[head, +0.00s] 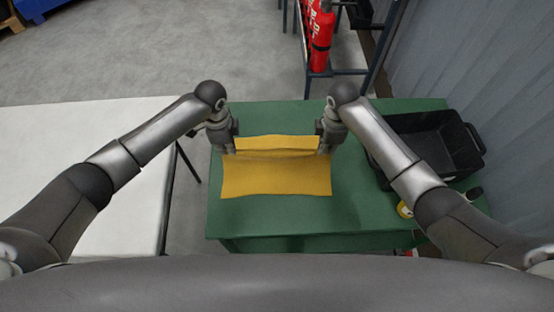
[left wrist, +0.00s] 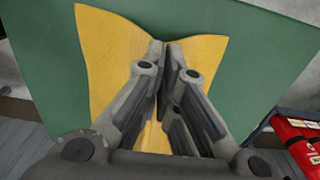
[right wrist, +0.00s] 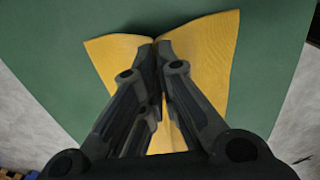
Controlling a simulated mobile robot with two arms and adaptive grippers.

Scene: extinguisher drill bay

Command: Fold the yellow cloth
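The yellow cloth (head: 275,178) lies on the green table (head: 270,222), with a raised crease running across it between my two grippers. My left gripper (head: 232,150) is at the cloth's left edge, and in the left wrist view its fingers (left wrist: 165,45) are closed together on the cloth (left wrist: 110,60). My right gripper (head: 321,150) is at the right edge, and in the right wrist view its fingers (right wrist: 155,45) are closed on the cloth (right wrist: 208,60). The cloth bunches at both pinched points. The fingers hide the cloth beneath them.
A white table (head: 80,150) is on the left. A red extinguisher (head: 320,40) hangs at a rack behind. The green table's front strip is clear.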

